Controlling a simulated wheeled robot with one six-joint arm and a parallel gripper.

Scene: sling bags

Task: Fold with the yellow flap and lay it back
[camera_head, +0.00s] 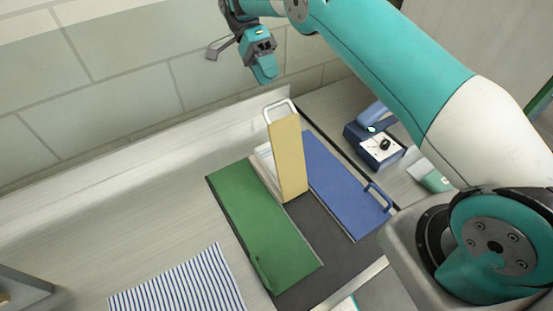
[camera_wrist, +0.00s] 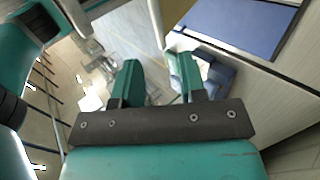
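The yellow flap (camera_head: 289,160) stands steeply up from the folding board, with a white handle (camera_head: 280,107) at its top edge. The green flap (camera_head: 255,225) lies flat to its left. The blue flap (camera_head: 345,185) lies flat to its right; a blue panel (camera_wrist: 240,25), apparently this flap, shows in the wrist view. Something white (camera_head: 265,155), perhaps cloth, is partly hidden behind the yellow flap. My gripper (camera_head: 264,69) hangs above and behind the yellow flap, apart from its handle. In the wrist view my gripper (camera_wrist: 158,82) has its fingers apart with nothing held between them.
A striped blue and white cloth (camera_head: 185,285) lies at the front left. A dark blue device with a dial (camera_head: 377,148) stands to the right, beside a small green and white item (camera_head: 432,177). A tiled wall (camera_head: 130,85) rises behind.

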